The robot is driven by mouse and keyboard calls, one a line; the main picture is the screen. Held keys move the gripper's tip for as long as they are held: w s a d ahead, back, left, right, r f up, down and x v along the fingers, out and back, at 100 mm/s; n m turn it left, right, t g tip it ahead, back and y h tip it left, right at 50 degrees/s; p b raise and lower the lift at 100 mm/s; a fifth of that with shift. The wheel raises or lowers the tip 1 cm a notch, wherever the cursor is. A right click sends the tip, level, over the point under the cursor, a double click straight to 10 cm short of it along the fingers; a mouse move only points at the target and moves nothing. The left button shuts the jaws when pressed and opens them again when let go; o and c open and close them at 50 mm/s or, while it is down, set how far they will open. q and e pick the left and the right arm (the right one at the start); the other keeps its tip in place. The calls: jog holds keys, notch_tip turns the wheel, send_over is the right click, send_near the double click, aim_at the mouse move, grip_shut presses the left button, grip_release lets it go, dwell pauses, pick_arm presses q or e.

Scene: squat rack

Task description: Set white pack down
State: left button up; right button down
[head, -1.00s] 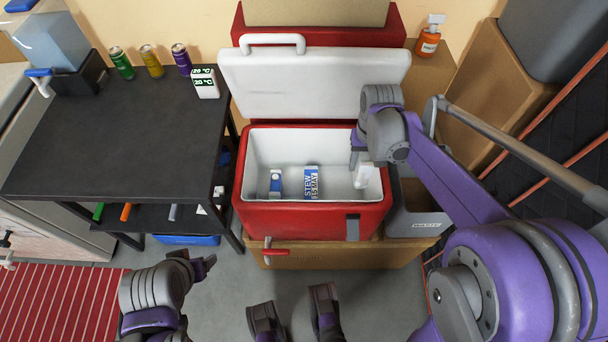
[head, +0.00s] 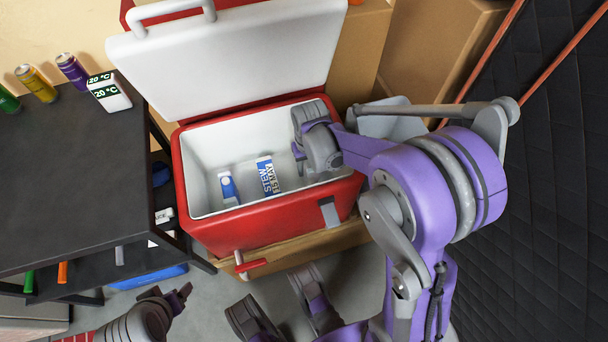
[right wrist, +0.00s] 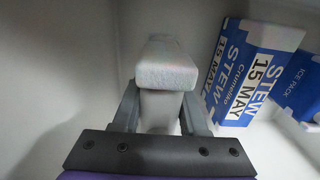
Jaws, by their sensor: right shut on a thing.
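The white pack (right wrist: 166,66) is a plain pale block between the fingers of my right gripper (right wrist: 165,112) in the right wrist view. The gripper is shut on it, inside the open red cooler (head: 215,228), near the right end. In the head view my wrist hides the pack and the fingertips. My left gripper (head: 176,298) hangs low at the bottom left, away from the cooler; its finger gap is unclear.
A blue and white stew carton (head: 267,174) lies in the cooler, left of my right gripper. A blue and white ice pack (head: 228,187) lies beside it. The white lid (head: 230,55) stands open behind. A dark table (head: 70,180) stands at left.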

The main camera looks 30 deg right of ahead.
jog(key=shift+f+b, duration=0.55)
jog(key=shift+f, duration=1.25)
jog(key=shift+f, duration=0.2)
jog(key=shift+c, duration=2.2)
grip_release()
jog(key=shift+r, duration=0.3)
notch_tip(320, 180, up, 12)
jog(key=p, duration=0.3)
jog(key=shift+f+p, duration=0.1)
jog(key=shift+p, duration=0.2)
